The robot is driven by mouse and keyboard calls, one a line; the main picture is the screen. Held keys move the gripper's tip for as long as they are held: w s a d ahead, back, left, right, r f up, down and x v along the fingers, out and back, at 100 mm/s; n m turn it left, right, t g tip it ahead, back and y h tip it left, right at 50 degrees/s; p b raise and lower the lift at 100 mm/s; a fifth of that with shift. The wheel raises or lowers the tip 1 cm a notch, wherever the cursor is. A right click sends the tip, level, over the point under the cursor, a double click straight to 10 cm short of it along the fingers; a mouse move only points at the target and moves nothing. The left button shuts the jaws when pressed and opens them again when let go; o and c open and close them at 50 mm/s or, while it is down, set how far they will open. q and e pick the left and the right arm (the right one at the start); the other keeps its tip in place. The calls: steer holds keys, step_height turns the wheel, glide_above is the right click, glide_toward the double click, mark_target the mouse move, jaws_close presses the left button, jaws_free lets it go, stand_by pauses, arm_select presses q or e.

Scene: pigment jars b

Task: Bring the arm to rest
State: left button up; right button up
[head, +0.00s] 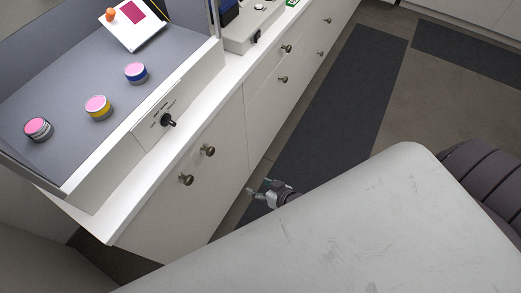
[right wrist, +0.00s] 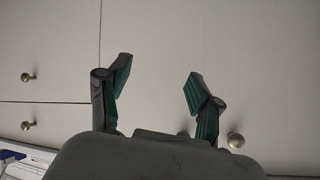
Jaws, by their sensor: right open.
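My right gripper (head: 267,190) is low in front of the white cabinet doors in the head view, clear of the counter. In the right wrist view its two fingers (right wrist: 158,88) are spread apart with nothing between them, facing pale cabinet fronts. My left gripper does not show in either view.
A grey-floored booth (head: 65,105) on the counter holds jars with pink tops: one dark-banded (head: 38,129), one yellow-banded (head: 98,107), one blue-banded (head: 136,73). A white board (head: 133,35) lies behind them. Cabinet knobs (head: 187,180) stick out near my right gripper. Dark mats (head: 345,110) cover open floor.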

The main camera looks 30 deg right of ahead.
steer(key=shift+s+f, duration=0.1)
stand_by(0.5)
steer(key=s+d+f+g+h, duration=0.1)
steer(key=s+d+f+g, duration=0.1)
steer(key=s+f, duration=0.55)
steer(key=s+d+f+g+h, duration=0.1)
steer(key=s+d+f+g, duration=0.15)
steer(key=s+f, duration=0.45)
steer(key=s+f+n+g, duration=0.1)
steer(key=s+f, duration=0.3)
steer(key=s, duration=0.4)
steer(key=s+f+n+g+h, duration=0.1)
steer(key=s+f+g, duration=0.2)
steer(key=s+f, duration=0.2)
steer(key=s, duration=0.3)
steer(key=shift+s+d+g+h, duration=0.15)
steer(key=shift+d+g+h, duration=0.15)
steer(key=shift+d+g, duration=0.05)
